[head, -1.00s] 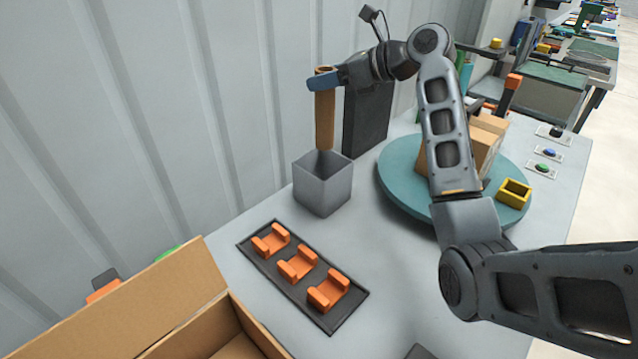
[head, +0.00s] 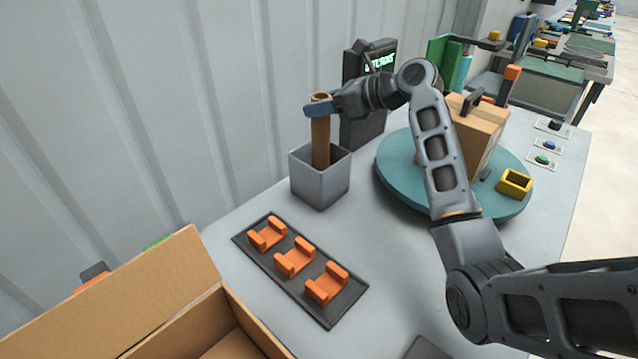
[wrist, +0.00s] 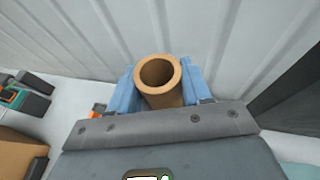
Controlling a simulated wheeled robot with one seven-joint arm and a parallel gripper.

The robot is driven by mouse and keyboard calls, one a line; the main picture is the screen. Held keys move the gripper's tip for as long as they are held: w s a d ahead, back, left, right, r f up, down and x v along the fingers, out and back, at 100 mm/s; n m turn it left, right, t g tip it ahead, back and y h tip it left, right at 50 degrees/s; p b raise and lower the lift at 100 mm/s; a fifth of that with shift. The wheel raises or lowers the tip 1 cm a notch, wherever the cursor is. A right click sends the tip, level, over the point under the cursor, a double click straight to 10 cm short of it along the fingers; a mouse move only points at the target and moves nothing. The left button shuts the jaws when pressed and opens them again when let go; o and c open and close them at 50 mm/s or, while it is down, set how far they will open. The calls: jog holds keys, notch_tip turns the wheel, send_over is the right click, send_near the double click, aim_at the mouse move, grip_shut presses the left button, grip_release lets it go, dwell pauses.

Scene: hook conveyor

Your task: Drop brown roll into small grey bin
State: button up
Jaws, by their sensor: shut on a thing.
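The brown roll (head: 320,140) is an upright hollow tube. My gripper (head: 320,107) is shut on it near its top. The small grey bin (head: 319,186) is an open square box on the table. The roll's lower end is inside the bin's opening and hidden by the front walls, so I cannot tell whether it touches the bottom. In the wrist view the roll's open top (wrist: 160,75) sits between the two blue fingers of my gripper (wrist: 160,88). The bin does not show in the wrist view.
A black tray with orange cradles (head: 325,313) lies in front of the bin. A teal turntable (head: 395,170) carrying cardboard boxes (head: 480,135) stands to the right. A dark upright device (head: 362,125) is behind the bin. An open cardboard box (head: 150,300) is at lower left.

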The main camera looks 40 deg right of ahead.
aim_at(322, 118)
jog(key=shift+f+b, duration=1.65)
jog(key=shift+b, duration=0.4)
jog(key=o, duration=1.4)
jog(key=shift+r, duration=0.1)
jog(key=v, duration=0.7)
jog(key=shift+s, duration=0.35)
jog(key=shift+d+r, duration=0.1)
jog(key=shift+d, duration=0.05)
